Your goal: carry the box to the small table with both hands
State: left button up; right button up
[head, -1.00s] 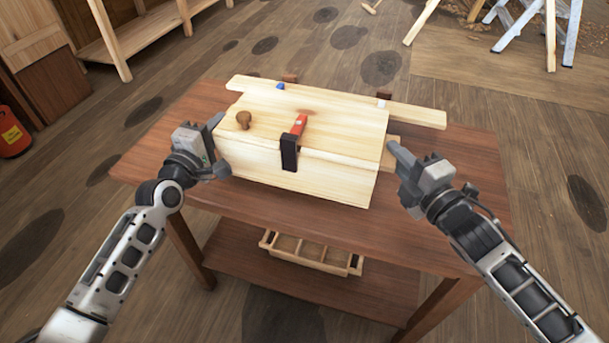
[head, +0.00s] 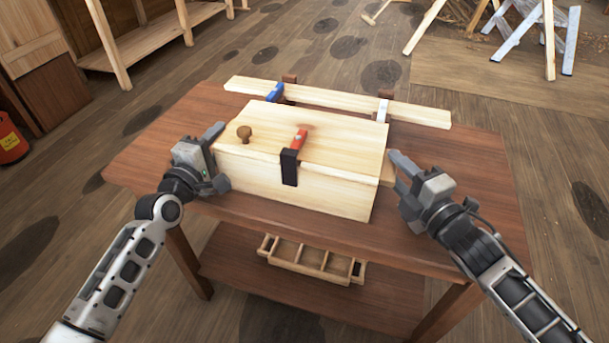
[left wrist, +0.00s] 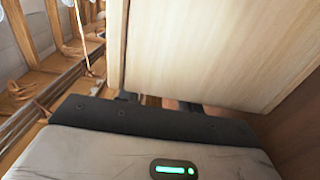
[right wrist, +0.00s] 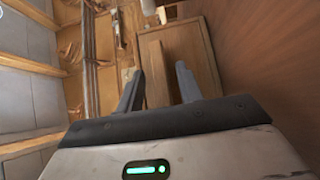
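The box (head: 290,180) is pale wood with a lid, a round brown knob and a red-and-black clamp or latch at its front. It sits on the dark wooden table (head: 440,220). My left gripper (head: 219,157) is at the box's left end, fingers apart; in the left wrist view the box's pale wood (left wrist: 215,45) hides most of the fingers, so contact is unclear. My right gripper (head: 399,182) is open beside the right end, with a gap to it. In the right wrist view a wooden strip on the box (right wrist: 157,75) shows between the open fingers.
A long plank (head: 335,101) with blue and white clamps lies behind the box. A divided tray (head: 312,259) is on the table's lower shelf. A bench (head: 140,45) stands back left, trestles (head: 530,35) back right. Floor between is mostly clear.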

jog(key=shift+s, duration=0.1)
pick_arm(q)
jog(key=v, duration=1.2)
pick_arm(e)
jog(key=v, duration=1.2)
